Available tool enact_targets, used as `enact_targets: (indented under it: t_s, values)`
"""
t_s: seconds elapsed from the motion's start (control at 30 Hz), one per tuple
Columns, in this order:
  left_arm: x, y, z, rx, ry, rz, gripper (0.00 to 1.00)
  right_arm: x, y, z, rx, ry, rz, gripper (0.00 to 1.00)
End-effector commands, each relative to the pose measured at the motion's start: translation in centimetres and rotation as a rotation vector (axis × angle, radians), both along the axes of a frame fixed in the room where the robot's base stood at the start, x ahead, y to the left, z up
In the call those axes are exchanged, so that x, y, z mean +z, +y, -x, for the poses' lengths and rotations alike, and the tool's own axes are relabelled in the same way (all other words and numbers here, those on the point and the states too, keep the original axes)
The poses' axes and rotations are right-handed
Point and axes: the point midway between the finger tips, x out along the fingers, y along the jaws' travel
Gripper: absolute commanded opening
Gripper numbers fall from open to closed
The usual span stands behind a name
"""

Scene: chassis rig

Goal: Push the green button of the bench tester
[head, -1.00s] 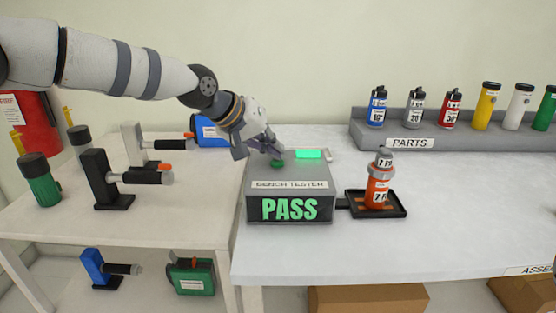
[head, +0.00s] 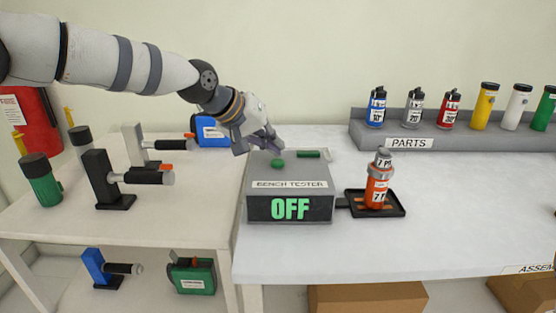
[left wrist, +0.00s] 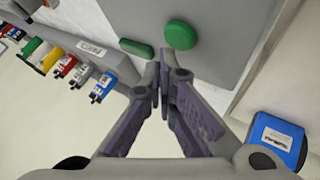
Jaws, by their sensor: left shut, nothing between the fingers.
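In the left wrist view the shut fingertips (left wrist: 161,62) are beside the button (left wrist: 180,35), near the green bar (left wrist: 137,48). My right gripper is not in view.
A black tray (head: 402,206) to the right of the tester holds an orange cylinder assembly (head: 378,183). A grey PARTS rack (head: 362,130) with several cylinders stands at the back right. A side table (head: 60,225) with several tools is at the left.

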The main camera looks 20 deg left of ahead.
Motion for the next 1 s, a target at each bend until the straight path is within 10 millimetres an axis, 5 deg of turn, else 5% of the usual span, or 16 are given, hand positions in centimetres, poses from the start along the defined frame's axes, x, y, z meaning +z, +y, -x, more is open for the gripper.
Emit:
enact_targets:
  t_s: [0.13,0.6,1.0]
  values:
    - [0.3,0.0,0.0,0.0,0.0,0.0,0.0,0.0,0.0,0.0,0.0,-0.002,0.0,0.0]
    - [5.8,0.0,0.0,0.0,-0.001,-0.001,0.0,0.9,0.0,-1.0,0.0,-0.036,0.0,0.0]
    - [5.8,0.0,0.0,0.0,0.001,0.001,0.0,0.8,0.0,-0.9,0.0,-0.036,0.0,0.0]
